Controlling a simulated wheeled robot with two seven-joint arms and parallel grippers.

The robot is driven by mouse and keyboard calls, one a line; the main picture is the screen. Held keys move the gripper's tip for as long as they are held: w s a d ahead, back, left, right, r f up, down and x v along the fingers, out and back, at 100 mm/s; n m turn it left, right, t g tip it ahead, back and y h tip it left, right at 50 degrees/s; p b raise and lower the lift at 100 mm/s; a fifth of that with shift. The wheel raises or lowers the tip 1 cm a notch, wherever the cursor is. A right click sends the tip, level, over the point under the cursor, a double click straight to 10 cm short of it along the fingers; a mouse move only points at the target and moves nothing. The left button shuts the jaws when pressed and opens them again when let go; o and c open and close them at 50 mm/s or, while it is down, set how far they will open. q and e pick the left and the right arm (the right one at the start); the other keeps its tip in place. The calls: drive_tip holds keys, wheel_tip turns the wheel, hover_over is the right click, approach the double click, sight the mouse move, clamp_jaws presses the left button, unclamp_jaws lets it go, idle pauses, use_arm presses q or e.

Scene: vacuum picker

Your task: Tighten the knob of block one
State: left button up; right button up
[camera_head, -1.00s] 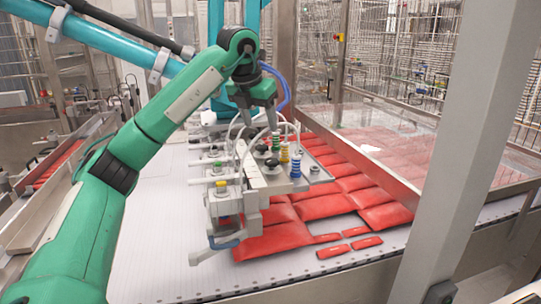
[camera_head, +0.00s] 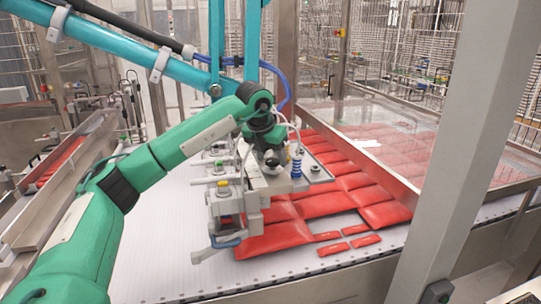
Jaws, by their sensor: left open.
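The vacuum picker head is a metal plate (camera_head: 278,184) with small blocks, fittings and white hoses, above red packs. A blue ribbed fitting (camera_head: 296,168) stands near its right side, with a dark knob (camera_head: 315,168) beside it. A yellow-topped fitting (camera_head: 223,185) and a green-topped one (camera_head: 219,166) sit along the left side. My left gripper (camera_head: 270,159) points down over the middle of the plate and is open. It hides the knobs beneath it; I cannot tell which block is block one or whether the fingers touch a knob. My right gripper is not in view.
Red packs (camera_head: 325,204) cover the conveyor (camera_head: 165,235) under and right of the picker. A clear guard panel (camera_head: 385,150) stands to the right. A grey post (camera_head: 455,150) rises in the right foreground. Teal bars (camera_head: 150,55) and a blue hose (camera_head: 285,85) are behind my arm.

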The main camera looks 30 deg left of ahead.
use_arm(q)
drive_tip(key=c, duration=1)
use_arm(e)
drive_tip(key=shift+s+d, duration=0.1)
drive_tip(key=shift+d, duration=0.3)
